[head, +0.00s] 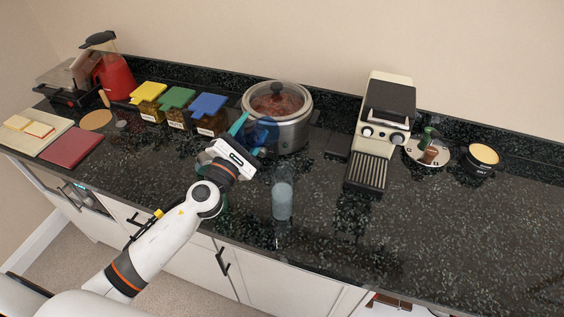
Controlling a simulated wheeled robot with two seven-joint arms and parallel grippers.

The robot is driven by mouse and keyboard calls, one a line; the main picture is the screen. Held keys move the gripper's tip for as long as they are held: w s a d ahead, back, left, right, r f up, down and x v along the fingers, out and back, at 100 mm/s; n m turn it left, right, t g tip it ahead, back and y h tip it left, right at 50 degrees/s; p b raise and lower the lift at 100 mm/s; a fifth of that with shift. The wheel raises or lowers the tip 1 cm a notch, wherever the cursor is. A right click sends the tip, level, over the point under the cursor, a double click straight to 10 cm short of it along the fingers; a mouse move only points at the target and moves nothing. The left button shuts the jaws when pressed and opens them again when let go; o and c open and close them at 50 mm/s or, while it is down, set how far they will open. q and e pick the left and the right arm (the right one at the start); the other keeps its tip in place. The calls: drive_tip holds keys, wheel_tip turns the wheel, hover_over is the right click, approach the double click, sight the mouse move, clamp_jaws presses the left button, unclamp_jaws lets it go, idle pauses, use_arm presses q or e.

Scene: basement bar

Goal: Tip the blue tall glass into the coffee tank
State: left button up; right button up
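A tall clear glass (282,197) with pale blue-grey contents stands upright on the dark counter, right of my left arm. A translucent blue rounded object (265,131) shows against the front of the slow cooker, at my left gripper's tips. My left gripper (249,138) has teal fingers spread apart near this blue object. I cannot tell whether they grip it or are only beside it. The coffee machine (384,115), cream with a dark top, stands to the right against the wall. I cannot make out its tank opening. My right gripper is out of view.
A slow cooker (296,131) with red contents stands behind my gripper. Three jars with yellow (148,92), green (176,98) and blue (208,104) lids are left of it. A round tray (411,146) and a dark bowl (481,171) are at right. The right front counter is clear.

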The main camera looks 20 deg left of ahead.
use_arm(q)
drive_tip(key=n+p, duration=0.1)
drive_tip(key=n+y+p, duration=0.1)
drive_tip(key=n, duration=0.1)
drive_tip(key=shift+d+g, duration=0.25)
drive_tip(key=shift+g, duration=0.05)
drive_tip(key=shift+a+f+n+y, duration=0.15)
drive_tip(key=shift+a+f+n, duration=0.05)
drive_tip(key=shift+f+n, duration=0.3)
drive_tip(key=shift+a+f+n+y, duration=0.15)
drive_tip(key=shift+f+n, duration=0.25)
drive_tip(key=shift+n, duration=0.1)
drive_tip(key=n+p, duration=0.1)
drive_tip(key=r+n+p, duration=0.1)
drive_tip(key=p, duration=0.1)
drive_tip(key=a+n+g+p, duration=0.1)
drive_tip(key=shift+w+a+r+n, duration=0.15)
drive_tip(key=shift+w+n, duration=0.1)
drive_tip(key=shift+n, duration=0.15)
drive_tip(key=shift+a+f+n+g+y+p, duration=0.1)
drive_tip(key=shift+f+n+g+y+p, duration=0.25)
drive_tip(key=shift+n+p, duration=0.55)
wheel_tip(320, 180, up, 2)
drive_tip(key=shift+w+r+n+p, duration=0.1)
drive_tip(key=shift+n+p, duration=0.2)
drive_tip(key=shift+p, duration=0.8)
drive_tip(key=shift+r, duration=1.65)
